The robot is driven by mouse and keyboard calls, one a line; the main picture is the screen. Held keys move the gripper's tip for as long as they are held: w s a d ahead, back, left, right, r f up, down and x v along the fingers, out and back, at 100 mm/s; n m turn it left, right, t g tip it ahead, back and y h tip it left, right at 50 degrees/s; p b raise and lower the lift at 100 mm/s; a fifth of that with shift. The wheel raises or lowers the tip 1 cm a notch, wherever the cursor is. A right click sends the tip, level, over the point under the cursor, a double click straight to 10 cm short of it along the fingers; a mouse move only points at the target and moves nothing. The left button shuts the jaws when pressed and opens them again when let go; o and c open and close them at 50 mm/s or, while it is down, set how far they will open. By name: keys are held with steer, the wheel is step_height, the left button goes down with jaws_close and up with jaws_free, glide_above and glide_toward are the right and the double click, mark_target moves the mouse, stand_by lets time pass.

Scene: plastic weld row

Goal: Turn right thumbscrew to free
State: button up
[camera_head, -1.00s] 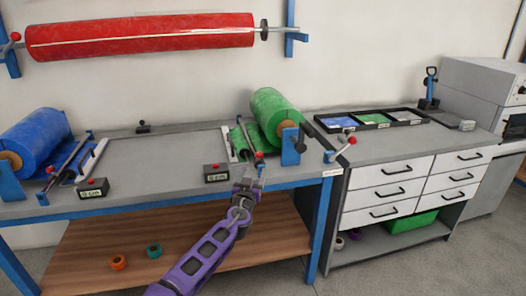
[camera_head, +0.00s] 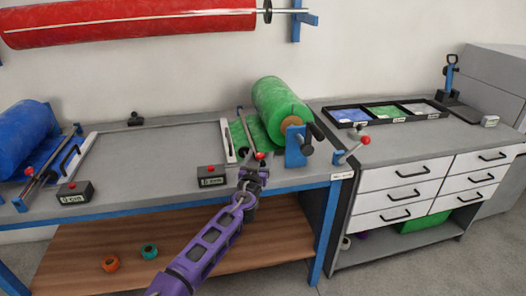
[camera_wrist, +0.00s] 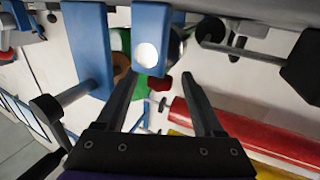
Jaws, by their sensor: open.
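My gripper (camera_head: 256,174) is open at the bench's front edge, just below and left of the blue bracket of the green roll (camera_head: 277,108). A dark knob (camera_head: 307,149) sits on the right side of that blue bracket (camera_head: 294,150); it looks like the right thumbscrew, though I cannot be sure. The wrist view shows my two fingers apart (camera_wrist: 162,76), with nothing clearly held between them. A blue plate with a round hole (camera_wrist: 149,30) and a small red knob (camera_wrist: 160,83) lie beyond the fingers. I cannot tell which dark part there is the thumbscrew.
A red-knobbed lever (camera_head: 352,150) sticks out right of the bracket. A black box with a red button (camera_head: 211,177) stands left of my gripper. A blue roll (camera_head: 22,135) is at far left. The bench middle (camera_head: 155,165) is clear. Drawers (camera_head: 400,172) stand to the right.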

steer(key=shift+w, duration=0.3)
jaws_close()
stand_by(0.3)
